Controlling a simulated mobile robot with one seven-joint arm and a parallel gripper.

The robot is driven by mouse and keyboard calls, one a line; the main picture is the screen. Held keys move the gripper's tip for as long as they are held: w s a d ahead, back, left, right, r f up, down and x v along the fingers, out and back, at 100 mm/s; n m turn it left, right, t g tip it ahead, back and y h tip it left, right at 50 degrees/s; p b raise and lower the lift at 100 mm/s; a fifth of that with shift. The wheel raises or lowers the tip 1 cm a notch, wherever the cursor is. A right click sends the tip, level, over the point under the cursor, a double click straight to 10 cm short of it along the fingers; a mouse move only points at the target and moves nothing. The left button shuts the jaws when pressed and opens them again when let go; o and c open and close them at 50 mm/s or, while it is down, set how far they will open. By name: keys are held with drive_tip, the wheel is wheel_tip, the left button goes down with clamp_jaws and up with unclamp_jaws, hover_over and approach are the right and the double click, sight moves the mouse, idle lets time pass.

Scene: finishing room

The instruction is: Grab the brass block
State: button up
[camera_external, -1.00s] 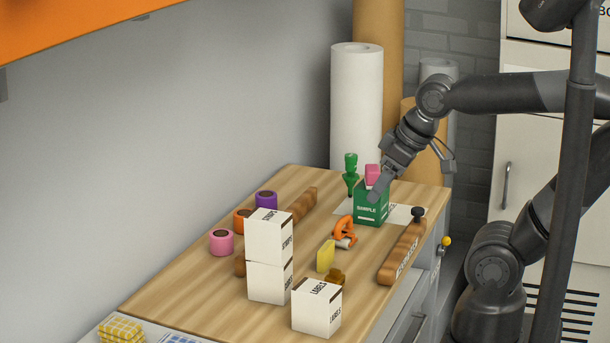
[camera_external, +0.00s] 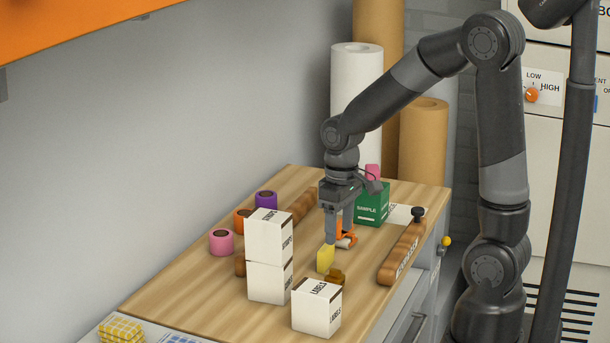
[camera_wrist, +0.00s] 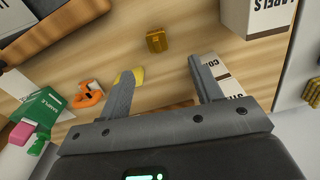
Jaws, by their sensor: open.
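The brass block (camera_external: 336,277) is a small golden-brown piece on the wooden bench, between the yellow piece and the front white box. In the wrist view it (camera_wrist: 157,40) lies near the top middle, beyond my fingertips and roughly between their lines. My gripper (camera_external: 333,240) points down above the bench, a little behind the block in the external view. In the wrist view its two fingers (camera_wrist: 160,68) are spread apart with nothing between the tips.
A yellow piece (camera_external: 326,258) stands close to the block; my left finger partly covers it in the wrist view. White boxes (camera_external: 317,308) stand in front and stacked at left (camera_external: 269,281). An orange tape dispenser (camera_wrist: 88,94), green box (camera_external: 371,204) and wooden-handled tool (camera_external: 402,254) are nearby.

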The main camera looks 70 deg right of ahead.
drive_tip(key=f, duration=0.2)
hover_over(335, 270)
drive_tip(key=f, duration=0.4)
drive_tip(key=shift+s+a+f, duration=0.1)
drive_tip(key=shift+s+f, duration=0.2)
drive_tip(key=shift+s, duration=0.05)
drive_tip(key=shift+w+d+f, duration=0.1)
drive_tip(key=shift+w+f, duration=0.1)
drive_tip(key=shift+f, duration=1.1)
drive_tip(key=shift+w+d+f, duration=0.1)
drive_tip(key=shift+w+f, duration=0.05)
drive_tip(key=shift+f, duration=1.15)
drive_tip(key=shift+c, duration=0.2)
drive_tip(key=c, duration=1.2)
drive_tip(key=shift+r, duration=0.1)
